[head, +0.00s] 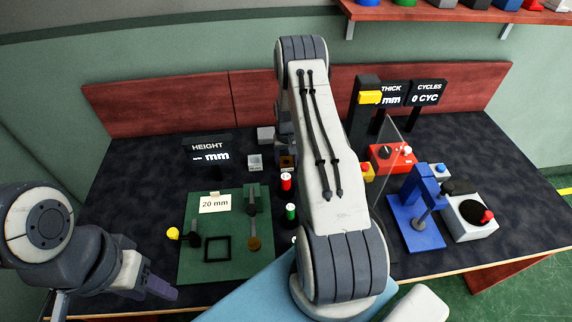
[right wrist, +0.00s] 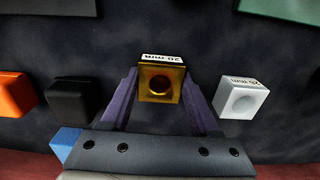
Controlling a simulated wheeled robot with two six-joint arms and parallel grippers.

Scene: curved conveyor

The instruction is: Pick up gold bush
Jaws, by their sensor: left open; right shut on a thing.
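The gold bush (right wrist: 160,88) is a small gold block with a round hole and a white label, in the middle of the right wrist view. My right gripper (right wrist: 160,100) is shut on it, with a purple finger on each side. In the head view the bush shows as a small brownish block (head: 287,161), partly hidden by my right arm, and most of that gripper is hidden too. I cannot tell whether the bush touches the table. My left gripper (head: 157,288) is open and empty at the lower left, beside the green board.
A silver bush (right wrist: 241,100), a black block (right wrist: 72,98) and an orange block (right wrist: 14,95) flank the gold bush. The green board (head: 190,262), a blue press (head: 409,215), a red control box (head: 392,157) and a grey box (head: 470,220) stand on the dark table.

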